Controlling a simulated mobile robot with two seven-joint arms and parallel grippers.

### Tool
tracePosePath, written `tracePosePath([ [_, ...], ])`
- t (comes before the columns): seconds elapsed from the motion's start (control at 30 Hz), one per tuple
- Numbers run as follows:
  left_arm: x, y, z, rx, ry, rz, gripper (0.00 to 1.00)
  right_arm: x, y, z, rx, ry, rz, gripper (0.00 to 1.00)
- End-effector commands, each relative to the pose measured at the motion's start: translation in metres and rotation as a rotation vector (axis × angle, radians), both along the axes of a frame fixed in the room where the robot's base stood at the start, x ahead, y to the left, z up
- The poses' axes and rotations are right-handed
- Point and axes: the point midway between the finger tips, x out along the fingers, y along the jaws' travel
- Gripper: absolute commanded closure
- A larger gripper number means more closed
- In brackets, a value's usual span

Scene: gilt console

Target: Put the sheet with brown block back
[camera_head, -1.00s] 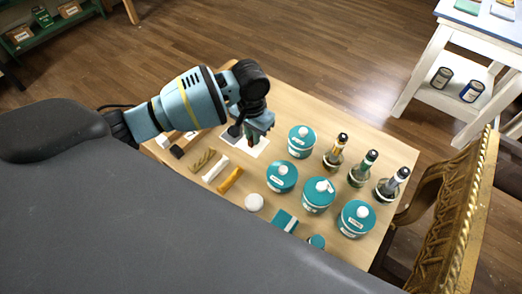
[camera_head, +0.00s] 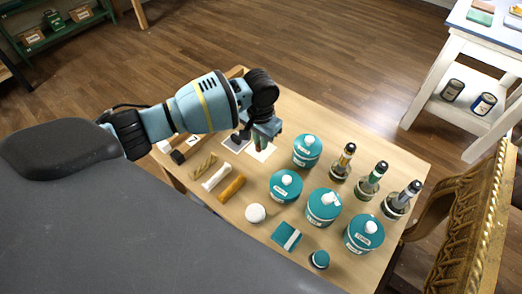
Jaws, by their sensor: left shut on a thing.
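My left gripper (camera_head: 264,138) points down over the back left part of the wooden table. It seems shut on a pale sheet (camera_head: 262,153), whose upper part it hides. Another light sheet with a dark grey-purple patch (camera_head: 235,144) lies just left of it. A dark piece shows between the sheets, too small to name. I cannot make out a brown block on either sheet. My right gripper is not in view.
Several teal lidded jars (camera_head: 323,207) and several stoppered bottles (camera_head: 368,180) stand to the right. Rolled pieces (camera_head: 231,188), a white ball (camera_head: 255,213) and a teal pad (camera_head: 287,236) lie in front. A gilt chair (camera_head: 467,210) stands at the right edge.

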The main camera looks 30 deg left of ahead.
Motion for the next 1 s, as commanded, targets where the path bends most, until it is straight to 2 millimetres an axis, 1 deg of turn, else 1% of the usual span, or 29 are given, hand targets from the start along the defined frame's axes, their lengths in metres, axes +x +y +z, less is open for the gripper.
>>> tracePosePath([
  [0.1,0.000,0.000,-0.001,0.000,-0.001,0.000,1.00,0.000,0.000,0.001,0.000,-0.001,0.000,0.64],
  [0.17,0.000,0.000,-0.006,0.000,0.001,0.000,1.00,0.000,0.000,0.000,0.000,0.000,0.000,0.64],
  [0.33,-0.001,0.000,-0.034,0.001,0.003,-0.001,1.00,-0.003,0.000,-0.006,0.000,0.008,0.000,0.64],
  [0.47,0.000,0.000,-0.047,0.001,0.001,0.000,1.00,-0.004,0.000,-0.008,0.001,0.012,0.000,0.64],
  [0.93,0.000,0.000,-0.053,0.000,-0.001,0.000,1.00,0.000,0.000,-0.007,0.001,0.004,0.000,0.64],
  [0.97,0.000,0.000,-0.052,0.001,-0.002,0.000,0.84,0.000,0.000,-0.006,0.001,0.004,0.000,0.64],
  [1.0,0.000,0.000,-0.052,0.001,-0.002,0.000,0.79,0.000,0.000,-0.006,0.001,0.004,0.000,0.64],
])
